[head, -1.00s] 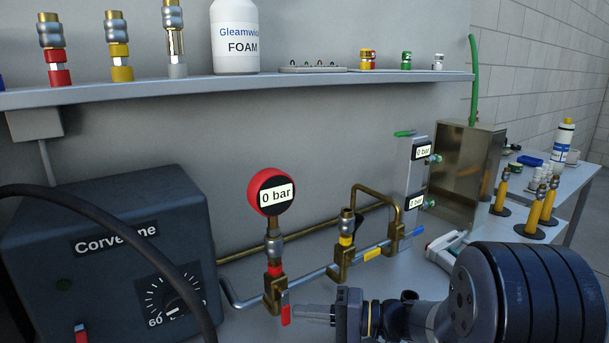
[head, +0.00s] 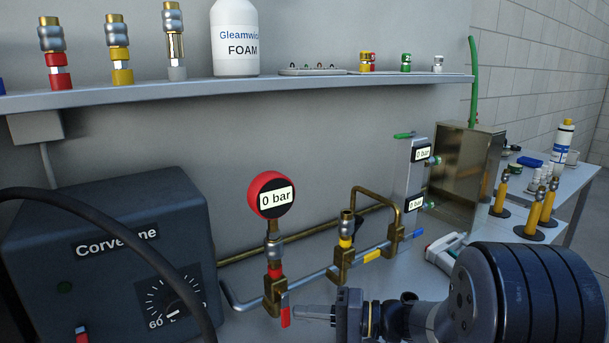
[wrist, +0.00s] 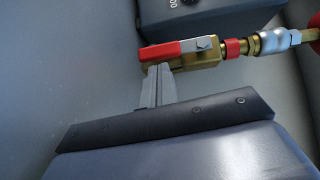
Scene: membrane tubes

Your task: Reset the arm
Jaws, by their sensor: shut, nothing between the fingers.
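My gripper (head: 301,312) reaches in from the lower right in the head view, with its fingertips beside the red-handled valve (head: 285,315). In the wrist view my gripper (wrist: 157,72) has its two fingers together with nothing between them. Their tips are close to the brass valve body (wrist: 185,63) with its red lever (wrist: 168,51); I cannot tell whether they touch it. Part of my arm covers the bench at lower right in the head view.
A round red gauge (head: 271,195) reading 0 bar stands above the valve. A brass and steel pipe run (head: 335,268) goes right to a panel with two 0 bar displays. A dark Corvenne box (head: 110,240) with a black hose is at left. A shelf (head: 200,87) spans above.

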